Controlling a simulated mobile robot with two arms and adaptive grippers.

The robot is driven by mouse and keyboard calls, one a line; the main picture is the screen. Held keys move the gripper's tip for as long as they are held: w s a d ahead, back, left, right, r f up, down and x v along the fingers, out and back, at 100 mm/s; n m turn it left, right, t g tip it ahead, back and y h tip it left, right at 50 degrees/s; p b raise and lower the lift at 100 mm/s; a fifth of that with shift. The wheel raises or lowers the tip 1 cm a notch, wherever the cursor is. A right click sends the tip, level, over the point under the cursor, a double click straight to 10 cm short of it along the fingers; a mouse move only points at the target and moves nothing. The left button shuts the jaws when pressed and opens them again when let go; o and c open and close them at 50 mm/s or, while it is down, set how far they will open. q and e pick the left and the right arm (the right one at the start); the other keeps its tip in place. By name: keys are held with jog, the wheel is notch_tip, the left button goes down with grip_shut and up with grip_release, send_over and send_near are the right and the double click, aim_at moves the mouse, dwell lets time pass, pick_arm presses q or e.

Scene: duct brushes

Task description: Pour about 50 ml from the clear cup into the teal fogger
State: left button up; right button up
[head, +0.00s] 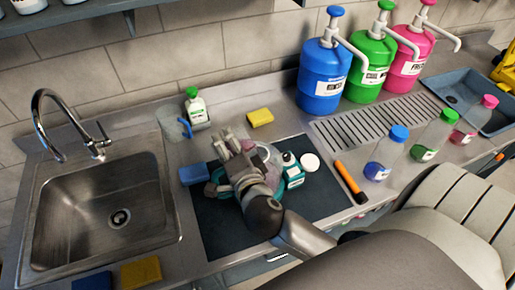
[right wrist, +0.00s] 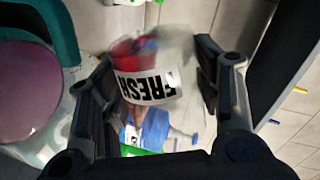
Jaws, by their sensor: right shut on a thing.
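The teal fogger (head: 296,182) stands on the dark mat, partly hidden by my right gripper and wrist. Its teal body also shows at the upper left of the right wrist view (right wrist: 52,22), beside a flat mauve disc. My right gripper (head: 234,146) is over the mat, above and just left of the fogger's middle. It is shut on the clear cup (right wrist: 165,70), which sits between the fingers in the right wrist view. The background shows blurred through the cup, so its liquid level cannot be told. My left gripper is not in view.
A metal sink (head: 70,225) is at left. A clear container (head: 172,124), green-capped bottle (head: 196,106) and yellow sponge (head: 260,117) stand behind the dark mat (head: 222,238). A white cap (head: 310,162) and orange marker (head: 349,181) lie right. Several jugs and bottles stand farther right.

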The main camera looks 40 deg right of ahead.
jog(key=shift+r, duration=0.1)
jog(key=shift+d+r+m+y+p, duration=0.1)
jog(key=shift+m+y+p, duration=0.2)
jog(key=shift+p, duration=0.1)
dwell(0.4)
